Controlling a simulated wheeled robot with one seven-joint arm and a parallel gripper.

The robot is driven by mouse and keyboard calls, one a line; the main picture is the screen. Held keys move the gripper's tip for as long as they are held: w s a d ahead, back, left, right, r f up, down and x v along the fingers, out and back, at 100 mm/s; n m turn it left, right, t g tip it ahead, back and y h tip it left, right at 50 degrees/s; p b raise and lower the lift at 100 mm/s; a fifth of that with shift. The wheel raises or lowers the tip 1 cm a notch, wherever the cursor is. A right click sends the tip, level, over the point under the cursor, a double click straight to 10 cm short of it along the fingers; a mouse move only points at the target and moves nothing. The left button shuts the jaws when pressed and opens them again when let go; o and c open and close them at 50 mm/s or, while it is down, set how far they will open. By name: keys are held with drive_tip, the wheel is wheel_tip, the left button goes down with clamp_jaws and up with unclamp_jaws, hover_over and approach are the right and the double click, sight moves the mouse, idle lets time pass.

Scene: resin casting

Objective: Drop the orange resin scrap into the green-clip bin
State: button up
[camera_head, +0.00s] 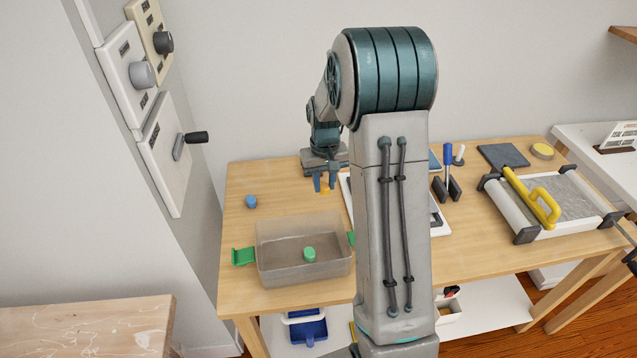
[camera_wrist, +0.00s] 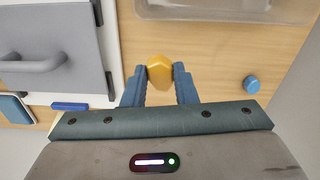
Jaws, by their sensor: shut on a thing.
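The orange resin scrap (camera_wrist: 159,73) is between the blue fingertips of my gripper (camera_wrist: 160,88) in the wrist view, and the fingers are shut on it. In the head view my gripper (camera_head: 325,183) is over the back part of the table, behind the bin, with a bit of the scrap (camera_head: 325,190) showing between its fingers. The green-clip bin (camera_head: 280,274) is a clear box with green clips at its left and right sides. A green piece (camera_head: 309,254) lies inside it. The bin's edge (camera_wrist: 225,17) shows at the top of the wrist view.
A blue piece (camera_head: 251,201) lies on the wooden table (camera_head: 240,220) left of my gripper. Wall switches (camera_head: 140,75) are at the left.

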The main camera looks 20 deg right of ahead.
drive_tip(key=shift+s+a, duration=0.1)
drive_tip(key=s+a+r, duration=0.4)
drive_tip(key=s+a, duration=0.4)
drive_tip(key=s, duration=0.3)
wheel_tip(320, 180, down, 6)
drive_tip(key=b, duration=0.4)
drive_tip(key=shift+d+f, duration=0.15)
drive_tip(key=shift+f, duration=0.05)
drive_tip(key=o, duration=1)
drive_tip(key=shift+o, duration=0.2)
